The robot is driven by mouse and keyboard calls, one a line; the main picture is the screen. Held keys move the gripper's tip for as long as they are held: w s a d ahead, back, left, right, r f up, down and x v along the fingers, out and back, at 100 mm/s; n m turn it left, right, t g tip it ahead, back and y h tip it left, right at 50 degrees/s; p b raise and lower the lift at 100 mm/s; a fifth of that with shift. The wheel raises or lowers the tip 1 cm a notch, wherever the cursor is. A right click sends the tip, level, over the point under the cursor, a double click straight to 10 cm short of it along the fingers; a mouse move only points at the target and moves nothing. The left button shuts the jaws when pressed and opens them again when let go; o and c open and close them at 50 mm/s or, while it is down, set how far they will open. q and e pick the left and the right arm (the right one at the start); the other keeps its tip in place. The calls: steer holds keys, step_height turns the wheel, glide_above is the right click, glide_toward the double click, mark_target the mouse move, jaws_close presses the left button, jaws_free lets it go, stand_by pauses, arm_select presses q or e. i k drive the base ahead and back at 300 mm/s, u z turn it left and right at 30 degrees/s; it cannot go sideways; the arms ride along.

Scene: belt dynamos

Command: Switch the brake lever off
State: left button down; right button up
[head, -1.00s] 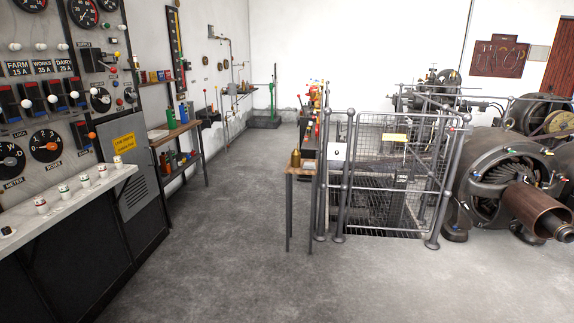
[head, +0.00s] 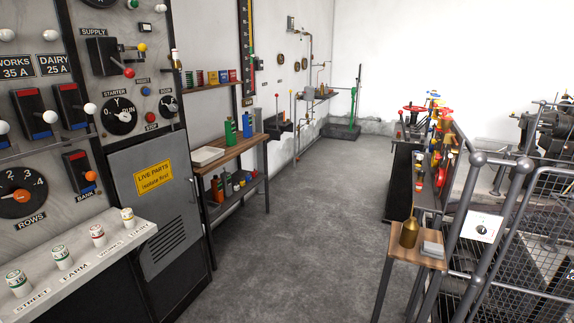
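No lever in view carries a readable brake label, so I cannot tell which is the brake lever. A tall green upright stand (head: 355,101) with a handle is by the far wall. A red-knobbed switch handle (head: 127,71) is on the grey panel under SUPPLY. Neither of my grippers is in view.
The grey control panel and its ledge (head: 88,250) flank the left. A wooden shelf unit (head: 233,149) follows along the wall. A small table (head: 398,246) with a brass can and pipe railings (head: 494,200) stand right. The grey floor (head: 310,220) between is clear.

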mark_target(400, 112)
steer(key=u, duration=0.05)
steer(key=i, duration=2.65)
steer(key=z, duration=0.6)
steer(key=i, duration=2.25)
steer(key=z, duration=1.85)
steer(key=i, duration=1.15)
steer(key=z, duration=0.45)
